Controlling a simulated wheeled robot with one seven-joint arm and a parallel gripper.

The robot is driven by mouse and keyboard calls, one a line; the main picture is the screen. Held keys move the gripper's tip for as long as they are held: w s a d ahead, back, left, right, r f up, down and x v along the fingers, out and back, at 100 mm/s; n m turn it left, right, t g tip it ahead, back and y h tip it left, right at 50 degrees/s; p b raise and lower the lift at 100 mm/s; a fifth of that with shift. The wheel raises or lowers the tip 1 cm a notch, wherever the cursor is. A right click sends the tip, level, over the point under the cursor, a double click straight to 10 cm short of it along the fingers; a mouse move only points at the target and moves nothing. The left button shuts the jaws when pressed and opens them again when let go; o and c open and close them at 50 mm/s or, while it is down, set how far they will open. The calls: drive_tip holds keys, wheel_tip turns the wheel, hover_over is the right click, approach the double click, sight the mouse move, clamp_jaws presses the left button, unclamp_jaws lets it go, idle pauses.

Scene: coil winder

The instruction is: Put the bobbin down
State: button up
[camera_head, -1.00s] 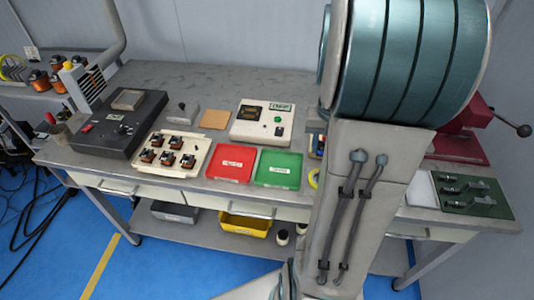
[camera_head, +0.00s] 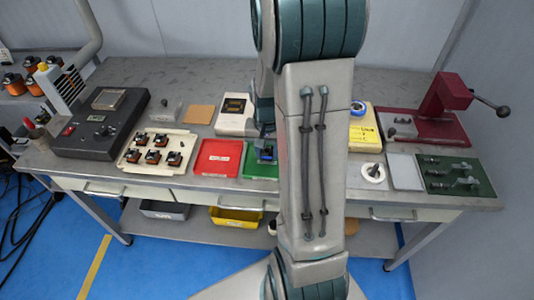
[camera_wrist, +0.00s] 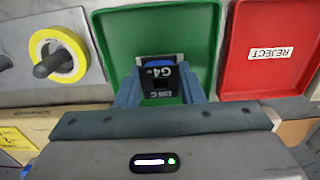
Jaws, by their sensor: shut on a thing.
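The bobbin (camera_wrist: 158,75), a small dark piece marked G4 with some blue around it, sits between the fingertips in the wrist view. My gripper (camera_wrist: 158,90) is shut on it. The green tray (camera_wrist: 206,20) lies behind and below the bobbin, and the bobbin appears within its outline. I cannot tell whether the bobbin touches the tray floor. In the head view my gripper (camera_head: 264,148) is over the green tray (camera_head: 262,172), partly hidden by my arm. The tray's label is hidden there.
The red REJECT tray (camera_head: 218,157) is beside the green one. A cream tray (camera_head: 130,158) holds several bobbins with orange windings. A white-and-black meter box (camera_head: 232,122) stands behind. A tape roll (camera_head: 373,172) and a red press (camera_head: 445,100) are at the right.

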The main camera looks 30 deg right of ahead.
drive_tip(key=shift+f, duration=0.9)
drive_tip(key=shift+f, duration=0.15)
drive_tip(key=o, duration=1.1)
drive_tip(key=shift+c, duration=0.2)
wheel_tip(320, 180, up, 11)
drive_tip(key=s+a+r+n+t, duration=0.3)
drive_tip(key=s+a+r+n, duration=0.3)
drive_tip(key=s+a, duration=0.6)
drive_tip(key=shift+s+r+n, duration=0.15)
drive_tip(key=shift+r+n, duration=0.25)
drive_tip(key=shift+r, duration=0.2)
